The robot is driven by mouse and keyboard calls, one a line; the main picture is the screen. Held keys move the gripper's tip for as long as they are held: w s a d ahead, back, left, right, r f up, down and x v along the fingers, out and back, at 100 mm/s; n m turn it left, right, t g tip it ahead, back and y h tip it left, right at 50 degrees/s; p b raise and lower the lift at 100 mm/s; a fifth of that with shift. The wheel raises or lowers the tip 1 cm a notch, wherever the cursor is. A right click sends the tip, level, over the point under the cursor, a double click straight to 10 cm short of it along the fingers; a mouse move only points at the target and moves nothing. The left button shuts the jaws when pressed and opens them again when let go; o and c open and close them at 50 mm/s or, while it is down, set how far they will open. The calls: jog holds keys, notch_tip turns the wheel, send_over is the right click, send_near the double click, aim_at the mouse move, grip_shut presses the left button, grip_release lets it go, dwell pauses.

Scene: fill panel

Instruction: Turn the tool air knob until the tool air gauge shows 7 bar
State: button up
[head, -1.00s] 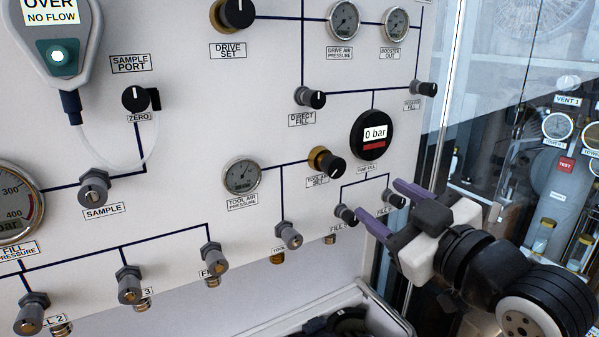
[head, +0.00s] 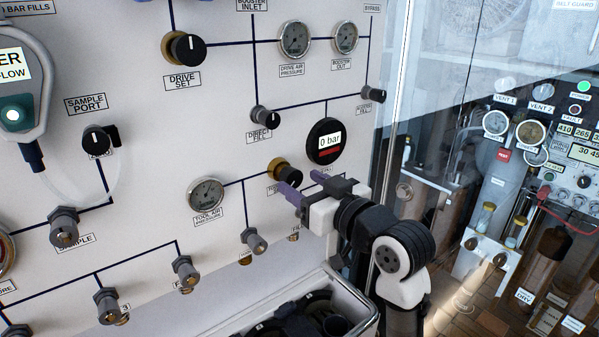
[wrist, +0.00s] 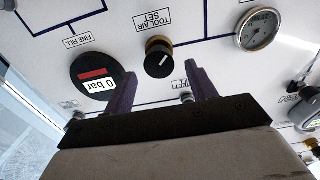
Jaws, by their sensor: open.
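The tool air knob (head: 287,172) is black with a brass collar on the white panel. In the wrist view the tool air knob (wrist: 158,58), labelled TOOL AIR SET, sits ahead of and between my fingers, apart from them. The tool air gauge (head: 206,194) is a small round dial left of the knob; it also shows in the wrist view (wrist: 258,29). Its needle is too small to read. My gripper (head: 287,196), with purple fingers, is open and empty just below and in front of the knob; in the wrist view its fingers (wrist: 158,85) are spread.
A round display (head: 326,141) reading 0 bar is right of the knob, near my right-hand finger. Several fittings, such as one below the gauge (head: 254,241), stick out of the panel. A metal-framed bin (head: 347,285) stands below my arm.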

jog(key=shift+x, duration=1.05)
jog(key=c, duration=1)
jog(key=shift+f+n+b, duration=0.1)
jog(key=shift+n+b, duration=0.2)
jog(key=shift+b, duration=0.1)
